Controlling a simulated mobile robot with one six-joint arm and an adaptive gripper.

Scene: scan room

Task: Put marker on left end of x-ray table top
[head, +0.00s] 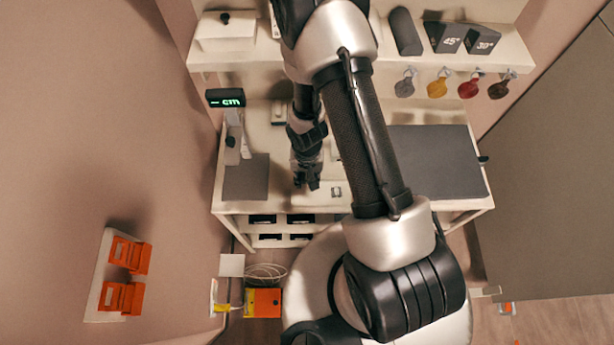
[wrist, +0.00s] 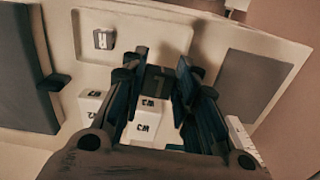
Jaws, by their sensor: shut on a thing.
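My gripper (head: 307,184) points down over the pale bench (head: 340,205), between a small grey panel at left and a larger one at right. In the wrist view my gripper (wrist: 160,72) is shut on a small dark piece with a pale mark, which looks like the marker (wrist: 158,82). It is partly hidden between the fingers; in the head view I cannot make it out. Another small grey piece with a light mark (wrist: 103,40) lies on a pale plate; it also shows in the head view (head: 336,191). I cannot tell which surface is the x-ray table top.
The small grey panel (head: 246,178) and the large dark panel (head: 435,160) lie on the bench. A display (head: 225,98) stands at left. A shelf (head: 462,60) with hanging tags is behind.

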